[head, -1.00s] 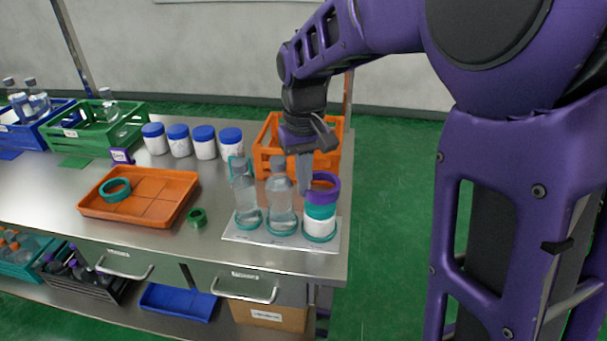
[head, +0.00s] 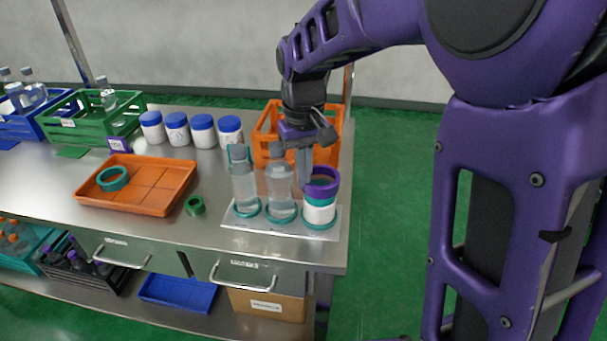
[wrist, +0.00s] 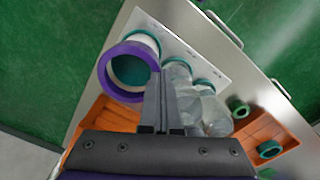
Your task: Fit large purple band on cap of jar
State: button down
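A strip of teal shows below the band. In the wrist view, the teal cap (wrist: 131,72) shows inside the purple band (wrist: 107,78); how far the band sits around it is hard to tell. My gripper (head: 305,182) points down at the band's left side. Its fingers (wrist: 160,80) are close together with the band's wall between them, though the tips are partly hidden.
Two clear bottles (head: 280,188) (head: 243,186) stand left of the jar on the same white plate (head: 240,223), close to my fingers. An orange crate (head: 331,152) is behind. A green ring (head: 195,206) and an orange tray (head: 152,187) lie left. The table ends just right of the jar.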

jog(key=shift+f+b, duration=0.55)
jog(key=shift+f, duration=0.35)
jog(key=c, duration=0.6)
grip_release()
jog(key=shift+r, duration=0.1)
notch_tip(320, 180, up, 11)
jog(key=p, duration=0.9)
dwell(0.4)
